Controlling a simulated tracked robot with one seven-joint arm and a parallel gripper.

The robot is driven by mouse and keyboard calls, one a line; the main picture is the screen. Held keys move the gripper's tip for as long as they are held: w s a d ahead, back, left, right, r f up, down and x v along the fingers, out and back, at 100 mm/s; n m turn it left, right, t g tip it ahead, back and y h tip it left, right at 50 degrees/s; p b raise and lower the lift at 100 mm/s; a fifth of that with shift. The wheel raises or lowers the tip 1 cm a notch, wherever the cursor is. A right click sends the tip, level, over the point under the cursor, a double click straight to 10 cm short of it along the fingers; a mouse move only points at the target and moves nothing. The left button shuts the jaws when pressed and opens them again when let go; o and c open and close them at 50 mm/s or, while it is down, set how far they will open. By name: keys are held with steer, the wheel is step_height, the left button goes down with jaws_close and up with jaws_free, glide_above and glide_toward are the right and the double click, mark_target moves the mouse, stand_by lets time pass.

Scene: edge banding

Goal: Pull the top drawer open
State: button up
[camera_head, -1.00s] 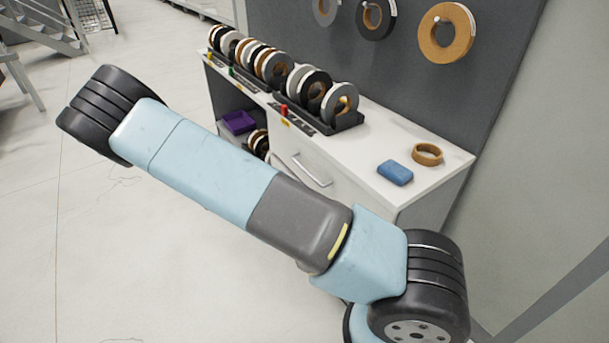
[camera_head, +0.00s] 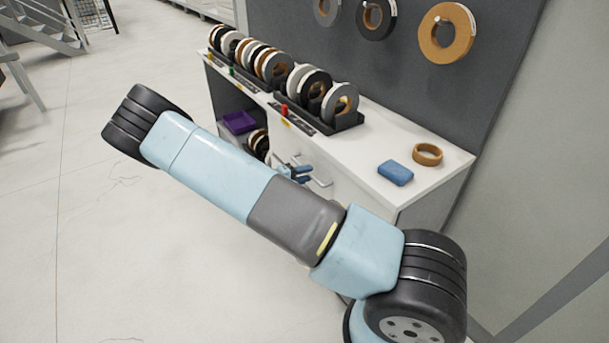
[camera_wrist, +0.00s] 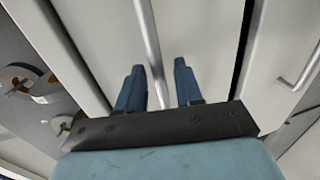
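The top drawer (camera_wrist: 205,32) is a pale flat front on the white cabinet, and it looks closed. Its metal bar handle (camera_wrist: 147,38) crosses the wrist view and runs down between my fingers. The handle also shows in the head view (camera_head: 322,183), partly hidden by my gripper and arm. My gripper (camera_wrist: 158,72) has two blue fingers spread apart, one on each side of the handle's line, with gaps visible. In the head view my gripper (camera_head: 300,172) is at the handle, mostly behind my arm. I cannot tell how deep the handle sits between the fingers.
A second drawer front with its own handle (camera_wrist: 300,72) is at the right of the wrist view. On the white countertop (camera_head: 365,150) are racks of edge-band rolls, a blue block (camera_head: 395,172) and a tan ring (camera_head: 427,154). A purple bin (camera_head: 238,122) sits in the open shelf.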

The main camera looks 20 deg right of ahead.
steer(key=shift+x, duration=0.85)
jaws_close()
steer(key=shift+s, duration=0.1)
